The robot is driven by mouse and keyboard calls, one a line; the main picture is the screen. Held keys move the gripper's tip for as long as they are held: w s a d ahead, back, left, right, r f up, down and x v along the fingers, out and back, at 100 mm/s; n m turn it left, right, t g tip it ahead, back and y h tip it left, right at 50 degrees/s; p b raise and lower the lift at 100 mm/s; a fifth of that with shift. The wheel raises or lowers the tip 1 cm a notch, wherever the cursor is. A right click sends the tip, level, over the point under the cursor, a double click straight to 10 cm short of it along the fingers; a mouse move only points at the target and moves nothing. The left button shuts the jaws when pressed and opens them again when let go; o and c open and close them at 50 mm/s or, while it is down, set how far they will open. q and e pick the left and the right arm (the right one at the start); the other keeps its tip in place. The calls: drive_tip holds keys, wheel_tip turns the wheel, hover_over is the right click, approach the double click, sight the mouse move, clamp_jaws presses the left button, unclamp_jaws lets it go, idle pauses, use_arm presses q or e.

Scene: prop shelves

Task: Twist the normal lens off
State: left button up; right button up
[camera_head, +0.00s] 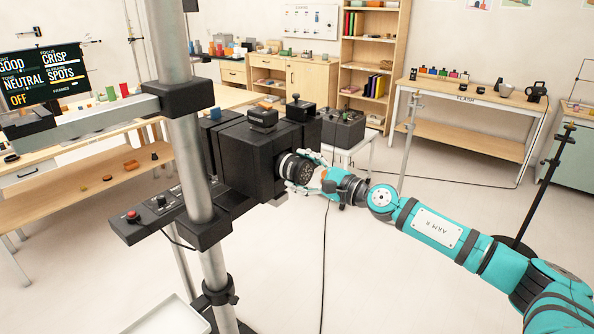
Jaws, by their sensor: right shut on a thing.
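The normal lens (292,178) is a short black cylinder on the front of a big black box camera (243,160). The camera is mounted beside a thick grey metal column. My right gripper (301,170) comes in from the right and is shut around the lens. Its fingers lie at the lens's upper and lower right side. The lens's back edge sits close against the camera front; I cannot tell whether it has turned. My left gripper is not in view.
The grey column (185,130) stands left of the camera. A control panel with a red button (132,215) sticks out below it. A white tray (170,318) is at the bottom. A thin stand (545,190) is at right. Open floor lies below my right arm.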

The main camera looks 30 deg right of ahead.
drive_tip(key=shift+r, duration=0.1)
drive_tip(key=shift+n+b, duration=0.5)
drive_tip(key=shift+d+n+b, duration=0.1)
drive_tip(key=shift+n+b, duration=0.45)
drive_tip(key=shift+n, duration=0.45)
drive_tip(key=shift+f+n+b, duration=0.2)
drive_tip(key=shift+n+b, duration=0.5)
drive_tip(key=shift+n, duration=0.2)
drive_tip(key=shift+r+n, duration=0.1)
drive_tip(key=shift+n, duration=0.5)
